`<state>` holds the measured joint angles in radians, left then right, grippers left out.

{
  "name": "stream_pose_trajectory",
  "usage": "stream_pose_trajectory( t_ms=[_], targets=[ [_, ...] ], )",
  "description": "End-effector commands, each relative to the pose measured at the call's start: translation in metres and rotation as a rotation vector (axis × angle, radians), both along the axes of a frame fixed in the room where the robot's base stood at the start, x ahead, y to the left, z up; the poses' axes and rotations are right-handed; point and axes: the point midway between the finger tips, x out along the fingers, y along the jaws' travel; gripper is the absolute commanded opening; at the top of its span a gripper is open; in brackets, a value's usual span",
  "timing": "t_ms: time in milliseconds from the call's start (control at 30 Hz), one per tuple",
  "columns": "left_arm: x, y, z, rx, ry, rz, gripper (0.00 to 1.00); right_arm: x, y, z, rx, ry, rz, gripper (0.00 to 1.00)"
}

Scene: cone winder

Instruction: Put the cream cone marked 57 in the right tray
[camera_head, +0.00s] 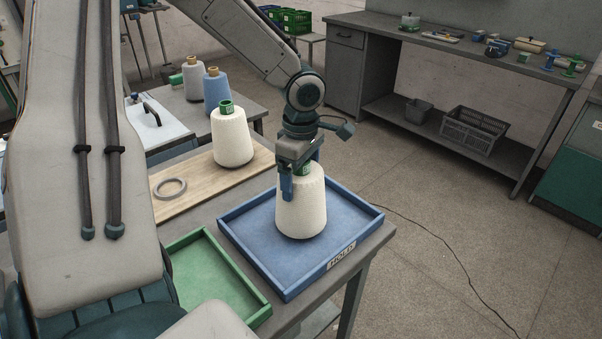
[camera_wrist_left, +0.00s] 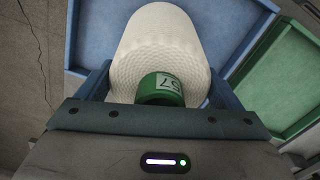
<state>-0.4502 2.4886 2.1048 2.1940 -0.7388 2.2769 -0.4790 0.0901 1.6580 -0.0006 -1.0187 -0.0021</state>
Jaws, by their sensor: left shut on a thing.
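The cream cone marked 57 (camera_head: 302,212) stands upright, small end up, inside the blue tray (camera_head: 240,238). The tray has a HOLD label and lies right of the green tray (camera_head: 196,268). My left gripper (camera_head: 302,176) points down and is shut on the cone near its top. In the left wrist view, the cone (camera_wrist_left: 160,45) sits between the blue fingers, and its green tube end (camera_wrist_left: 161,88) shows the 57 label. The cone's base looks at or very near the tray floor; I cannot tell whether it touches. My right gripper is not in view.
Another cream cone (camera_head: 231,136) stands on a wooden board (camera_head: 178,206) beside a grey ring (camera_head: 170,188). The green tray's visible floor is bare.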

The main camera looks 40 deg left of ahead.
Motion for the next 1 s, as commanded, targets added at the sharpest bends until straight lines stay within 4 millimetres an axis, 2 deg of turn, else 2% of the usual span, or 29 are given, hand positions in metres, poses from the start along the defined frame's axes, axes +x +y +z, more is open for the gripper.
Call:
stream_pose_trajectory(
  t_ms=[33,67,100,467,600,800,1000],
  targets=[
    [0.000,0.000,-0.001,0.000,-0.001,0.000,0.60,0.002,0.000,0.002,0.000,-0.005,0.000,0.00],
    [0.000,0.000,-0.001,0.000,0.000,0.000,0.93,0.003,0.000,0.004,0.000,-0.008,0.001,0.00],
    [0.000,0.000,-0.001,0.000,0.000,0.000,1.00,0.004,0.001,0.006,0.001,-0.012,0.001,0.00],
    [0.000,0.000,0.005,0.000,-0.001,0.000,1.00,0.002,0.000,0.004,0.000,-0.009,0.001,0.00],
    [0.001,0.000,0.031,0.000,-0.005,0.001,1.00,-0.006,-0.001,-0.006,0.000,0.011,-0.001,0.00],
    [0.001,0.000,0.077,0.002,-0.006,0.001,1.00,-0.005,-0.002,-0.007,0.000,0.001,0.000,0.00],
    [0.000,0.000,0.110,0.002,-0.003,0.000,1.00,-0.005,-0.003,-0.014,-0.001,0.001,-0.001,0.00]
  ],
)
